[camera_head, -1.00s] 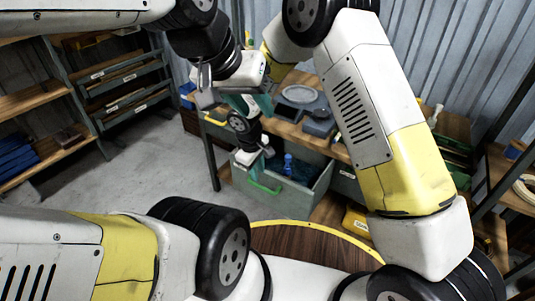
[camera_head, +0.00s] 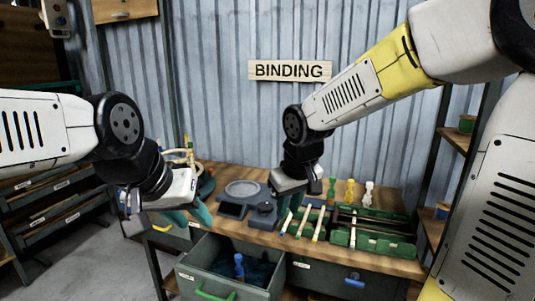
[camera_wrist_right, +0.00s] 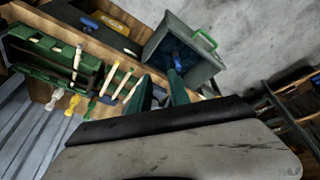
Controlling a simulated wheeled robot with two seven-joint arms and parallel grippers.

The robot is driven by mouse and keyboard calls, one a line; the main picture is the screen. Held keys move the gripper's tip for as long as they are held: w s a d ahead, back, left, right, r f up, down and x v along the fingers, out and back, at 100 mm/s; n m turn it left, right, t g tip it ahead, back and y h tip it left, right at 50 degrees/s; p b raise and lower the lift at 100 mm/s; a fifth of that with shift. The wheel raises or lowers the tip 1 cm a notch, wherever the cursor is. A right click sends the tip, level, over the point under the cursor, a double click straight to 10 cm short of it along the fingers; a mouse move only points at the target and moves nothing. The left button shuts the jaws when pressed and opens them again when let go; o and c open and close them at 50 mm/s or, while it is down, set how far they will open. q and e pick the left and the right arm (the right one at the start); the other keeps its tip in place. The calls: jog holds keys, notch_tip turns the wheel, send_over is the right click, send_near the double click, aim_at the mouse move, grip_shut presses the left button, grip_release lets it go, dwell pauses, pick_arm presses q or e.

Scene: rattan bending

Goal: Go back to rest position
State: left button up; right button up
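My left gripper (camera_head: 190,215) hangs at the left of the head view, in front of the bench's left end. Its teal fingers are spread and nothing shows between them. My right gripper (camera_head: 289,205) hangs above the bench, its teal fingertips pointing down near the grey fixtures and sticks. In the right wrist view, the right gripper's two fingers (camera_wrist_right: 163,90) are apart with nothing held between them.
The wooden bench (camera_head: 395,262) carries a grey round fixture (camera_head: 242,188), green trays (camera_head: 372,242) with sticks, and small yellow, green and white figures. An open grey drawer (camera_head: 262,294) with a green handle holds a blue-handled item (camera_head: 239,264). Shelves stand on both sides.

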jog(key=s+d+r+m+t+y, duration=0.1)
jog(key=s+d+r+m+t, duration=0.1)
jog(key=s+d+r+m, duration=0.3)
jog(key=s+d+r, duration=0.1)
jog(key=s+d, duration=0.3)
jog(key=s, duration=0.4)
jog(key=shift+s+r, duration=0.15)
dwell(1.4)
